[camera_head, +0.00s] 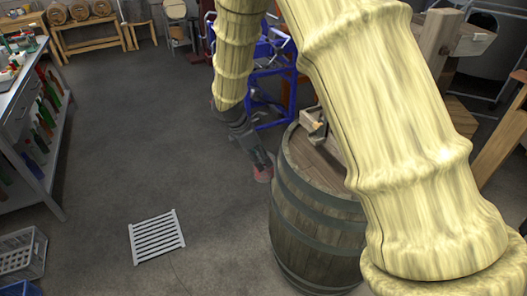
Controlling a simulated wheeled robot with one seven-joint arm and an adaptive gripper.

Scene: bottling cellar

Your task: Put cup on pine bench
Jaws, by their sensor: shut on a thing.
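My gripper (260,164) hangs pointing down, just left of the upright barrel, over the floor. It is shut on a small dark reddish thing (264,174) at its fingertips. This seems to be the cup, but it is too small and too covered by the fingers to make out its shape. A low pale wooden bench (108,45) stands at the far upper left with small barrels on it, and it may be the pine bench. Another pale wooden frame (503,130) is cut off at the right edge.
The upright barrel (318,235) stands close to my gripper, with wooden items on its top. A blue metal frame (275,85) is behind it. A steel workbench (25,95) with bottles stands left, a grey crate (22,252) below. The middle floor is clear around a white grate (157,237).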

